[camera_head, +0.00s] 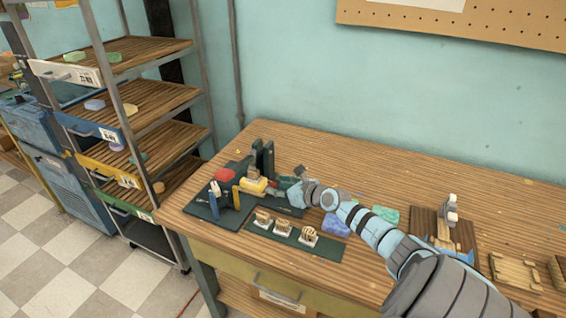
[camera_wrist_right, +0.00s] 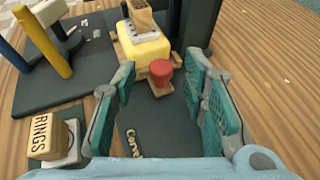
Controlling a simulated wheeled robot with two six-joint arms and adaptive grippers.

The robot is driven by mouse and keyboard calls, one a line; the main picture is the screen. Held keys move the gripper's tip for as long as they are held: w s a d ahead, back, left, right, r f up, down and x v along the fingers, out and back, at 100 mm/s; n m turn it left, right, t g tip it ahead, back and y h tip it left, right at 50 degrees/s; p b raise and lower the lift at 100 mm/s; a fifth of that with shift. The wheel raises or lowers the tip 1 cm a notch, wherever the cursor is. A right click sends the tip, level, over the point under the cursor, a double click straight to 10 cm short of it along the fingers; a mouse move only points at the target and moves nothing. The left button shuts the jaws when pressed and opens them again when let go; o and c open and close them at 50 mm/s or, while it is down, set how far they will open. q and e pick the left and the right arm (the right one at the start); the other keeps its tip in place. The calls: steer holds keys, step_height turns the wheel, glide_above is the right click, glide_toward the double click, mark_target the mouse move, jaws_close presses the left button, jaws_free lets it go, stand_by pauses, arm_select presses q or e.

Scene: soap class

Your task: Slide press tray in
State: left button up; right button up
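The press (camera_head: 262,158) is a dark upright frame at the left end of the bench. A wooden press tray (camera_wrist_right: 128,57) carries a yellow soap block (camera_wrist_right: 143,45), with a wooden stamp (camera_wrist_right: 141,14) on top. The tray has a red knob (camera_wrist_right: 161,72) on its near end. The yellow soap also shows in the head view (camera_head: 253,186), beside the press. My right gripper (camera_wrist_right: 158,78) is open, with the red knob between or just beyond its fingertips; I cannot tell whether they touch it. My left gripper is not in view.
Several stamps stand on a green mat (camera_head: 322,252) in front. A dark board (camera_head: 205,208) with blue and yellow posts is at the left. Blue soap (camera_head: 335,226) and green soap (camera_head: 385,214) lie near my right arm. A shelf rack (camera_head: 150,100) stands left of the bench.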

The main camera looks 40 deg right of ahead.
steer(key=v, duration=0.5)
steer(key=shift+a, duration=0.1)
